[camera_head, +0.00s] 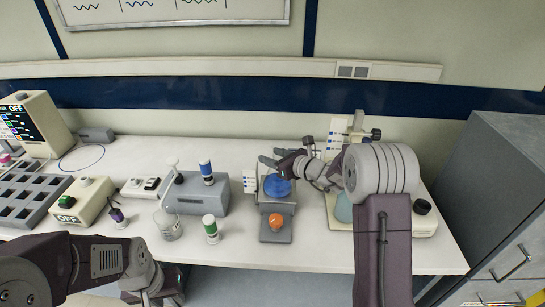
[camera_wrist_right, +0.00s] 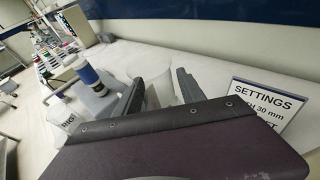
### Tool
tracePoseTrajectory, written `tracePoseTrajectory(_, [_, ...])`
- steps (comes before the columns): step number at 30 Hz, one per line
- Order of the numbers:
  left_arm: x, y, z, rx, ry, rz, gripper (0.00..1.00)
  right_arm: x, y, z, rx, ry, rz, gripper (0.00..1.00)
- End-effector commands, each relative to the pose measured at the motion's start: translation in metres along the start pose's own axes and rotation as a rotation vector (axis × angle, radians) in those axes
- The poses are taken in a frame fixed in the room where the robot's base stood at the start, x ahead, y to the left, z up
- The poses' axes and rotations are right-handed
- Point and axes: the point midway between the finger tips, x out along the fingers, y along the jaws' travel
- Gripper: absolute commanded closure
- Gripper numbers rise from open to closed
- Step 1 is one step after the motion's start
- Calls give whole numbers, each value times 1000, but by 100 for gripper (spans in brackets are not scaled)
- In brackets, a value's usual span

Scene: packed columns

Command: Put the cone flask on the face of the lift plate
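My right gripper (camera_head: 270,160) is above the small stand with a round blue top (camera_head: 277,187) and an orange knob. The right wrist view shows its two dark fingers (camera_wrist_right: 158,90) apart, with a clear glass vessel (camera_wrist_right: 158,92) between them. The vessel looks like the cone flask; its base is hidden and I cannot tell whether both fingers touch it. In the head view I cannot make it out clearly. I cannot tell for sure which surface is the lift plate; the blue top is one round face. My left arm is at the lower left, its fingers out of view.
A glass beaker (camera_head: 168,224), a green-labelled vial (camera_head: 211,229) and a grey block (camera_head: 196,195) with a blue-capped vial (camera_head: 206,172) stand left of the stand. A settings card (camera_wrist_right: 268,103) stands near my right gripper. An apparatus base (camera_head: 425,222) is at right.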

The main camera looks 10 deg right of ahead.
Motion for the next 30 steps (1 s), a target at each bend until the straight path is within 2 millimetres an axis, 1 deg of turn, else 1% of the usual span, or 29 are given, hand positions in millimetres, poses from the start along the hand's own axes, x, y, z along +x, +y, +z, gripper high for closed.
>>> tracePoseTrajectory(9, [-1,0,0,0,0,0,64,0,0,1,0,0,0,39])
tracePoseTrajectory(12, [-8,0,-1,0,0,0,64,-2,0,6,0,1,0,39])
tracePoseTrajectory(13, [-4,0,0,0,0,0,64,-5,-1,4,0,0,-2,39])
tracePoseTrajectory(17, [3,0,0,0,0,0,64,-30,-2,2,0,-2,-5,39])
tracePoseTrajectory(24, [8,0,1,0,0,0,64,-86,-2,3,-1,-2,-5,39])
tracePoseTrajectory(27, [9,0,1,0,0,0,64,-104,-2,3,0,-1,-5,39])
tracePoseTrajectory(30, [10,0,1,0,0,0,64,-116,-1,3,-1,0,-3,39])
